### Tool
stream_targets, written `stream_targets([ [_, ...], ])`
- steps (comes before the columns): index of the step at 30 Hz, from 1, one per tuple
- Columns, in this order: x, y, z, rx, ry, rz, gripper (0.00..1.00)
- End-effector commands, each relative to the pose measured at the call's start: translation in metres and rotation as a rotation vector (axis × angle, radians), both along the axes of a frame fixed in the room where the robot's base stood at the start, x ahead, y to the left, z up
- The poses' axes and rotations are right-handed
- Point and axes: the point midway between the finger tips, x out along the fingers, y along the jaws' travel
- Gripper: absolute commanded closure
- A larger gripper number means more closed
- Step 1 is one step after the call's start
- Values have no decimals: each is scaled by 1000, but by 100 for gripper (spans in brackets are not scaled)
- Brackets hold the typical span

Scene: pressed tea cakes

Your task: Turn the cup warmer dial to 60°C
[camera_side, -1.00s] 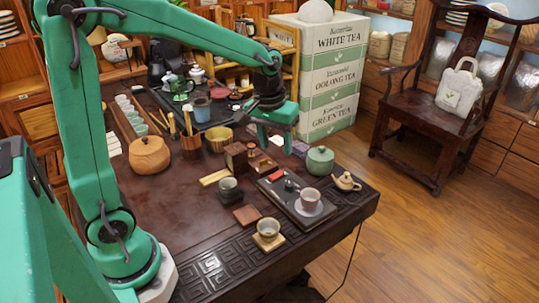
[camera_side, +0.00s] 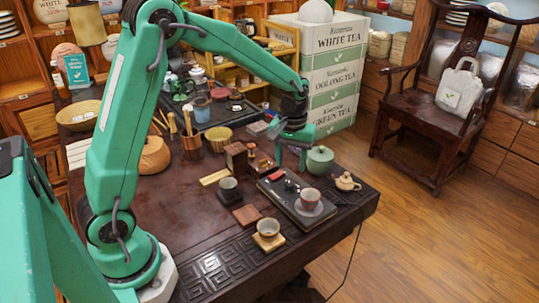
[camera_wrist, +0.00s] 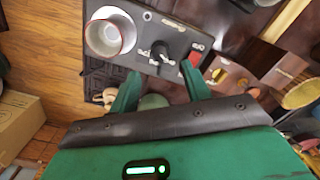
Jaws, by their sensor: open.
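A red switch (camera_wrist: 190,74) sits beside the dial, and the cup (camera_wrist: 106,36) is on the other side. My gripper (camera_side: 291,163) is open and empty above the warmer's far end. In the wrist view its fingers (camera_wrist: 160,76) are apart, with the dial just beyond the gap between their tips.
A green lidded pot (camera_side: 320,161) stands close beside my gripper, and a small cream teapot (camera_side: 346,183) is right of the warmer. A wooden box (camera_side: 236,158) and a grey cup (camera_side: 229,188) stand to the left.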

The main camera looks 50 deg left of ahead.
Motion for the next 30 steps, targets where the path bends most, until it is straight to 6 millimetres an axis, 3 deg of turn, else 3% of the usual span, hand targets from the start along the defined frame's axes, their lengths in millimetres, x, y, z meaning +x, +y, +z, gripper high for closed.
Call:
stream_targets([
  [18, -1, 0, -66, 0, 2, -1, 52],
  [30, -1, 0, -72, 0, 0, -1, 52],
])
